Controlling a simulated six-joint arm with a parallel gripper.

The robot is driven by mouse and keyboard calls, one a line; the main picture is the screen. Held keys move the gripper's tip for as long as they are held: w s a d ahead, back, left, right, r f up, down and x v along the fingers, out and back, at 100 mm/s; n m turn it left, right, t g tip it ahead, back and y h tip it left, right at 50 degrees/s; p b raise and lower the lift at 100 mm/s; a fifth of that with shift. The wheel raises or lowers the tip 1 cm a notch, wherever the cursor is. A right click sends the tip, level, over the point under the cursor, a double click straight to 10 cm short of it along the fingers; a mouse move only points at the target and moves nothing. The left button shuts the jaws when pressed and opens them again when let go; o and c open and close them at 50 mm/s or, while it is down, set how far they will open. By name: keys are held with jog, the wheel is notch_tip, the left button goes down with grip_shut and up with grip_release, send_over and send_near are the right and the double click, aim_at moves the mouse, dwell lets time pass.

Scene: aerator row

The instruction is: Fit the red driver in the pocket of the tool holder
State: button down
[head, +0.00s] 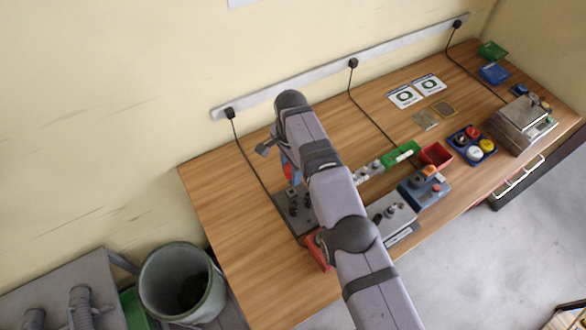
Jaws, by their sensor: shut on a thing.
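My gripper (285,158) is at the left-middle of the head view, beyond my arm, which covers much of it. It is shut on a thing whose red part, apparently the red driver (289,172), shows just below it. The driver's tip and exact tilt are hidden. Below it on the bench stands a dark grey block with dark posts or holes (293,210), which looks like the tool holder. My arm covers its right side. The driver appears to be above this block; I cannot tell whether they touch, and I cannot make out the pocket.
Right of my arm stand a grey device (392,215), a blue box (428,190), a red bin (436,155), a green bin (402,153) and a blue tray (471,146) of round pieces. A red object (317,252) is partly behind my arm. The bench's left end is clear.

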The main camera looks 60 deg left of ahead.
jog(key=shift+f+b, duration=1.55)
jog(key=shift+b, duration=0.25)
jog(key=f+b, duration=0.2)
jog(key=b, duration=0.1)
jog(key=shift+r, duration=0.1)
jog(key=shift+f+b, duration=0.2)
jog(key=shift+b, duration=0.2)
jog(key=shift+p, duration=0.75)
jog(key=shift+f+b, duration=0.9)
jog(key=shift+b, duration=0.45)
jog(key=c, duration=1.2)
grip_release()
